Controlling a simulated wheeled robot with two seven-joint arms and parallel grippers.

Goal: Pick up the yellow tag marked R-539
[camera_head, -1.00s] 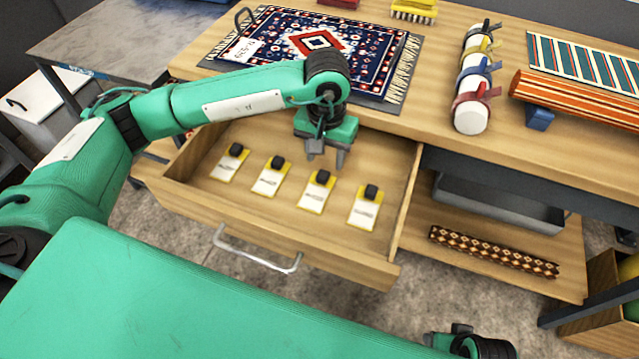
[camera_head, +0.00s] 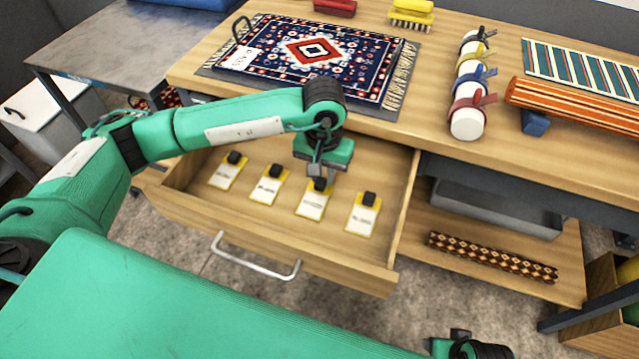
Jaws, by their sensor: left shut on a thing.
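Several yellow-edged tags with white faces and black blocks at their tops lie in a row in the open wooden drawer (camera_head: 215,226). They are the leftmost tag (camera_head: 226,174), the second tag (camera_head: 266,189), the third tag (camera_head: 313,204) and the rightmost tag (camera_head: 362,216). Their print is too small to read, so I cannot tell which is R-539. My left gripper (camera_head: 319,181) is shut on the black block of the third tag, partly hiding it. The tag still lies at drawer-floor level. My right gripper (camera_head: 470,347) shows only partly at the bottom edge; its fingers are not clear.
The drawer's front has a metal handle (camera_head: 255,262). On the bench above lie a patterned rug (camera_head: 350,62) with a white label, brushes (camera_head: 410,17), a strapped white roll (camera_head: 467,120) and a striped orange roll (camera_head: 570,105). A grey tray (camera_head: 495,207) sits on the shelf at right.

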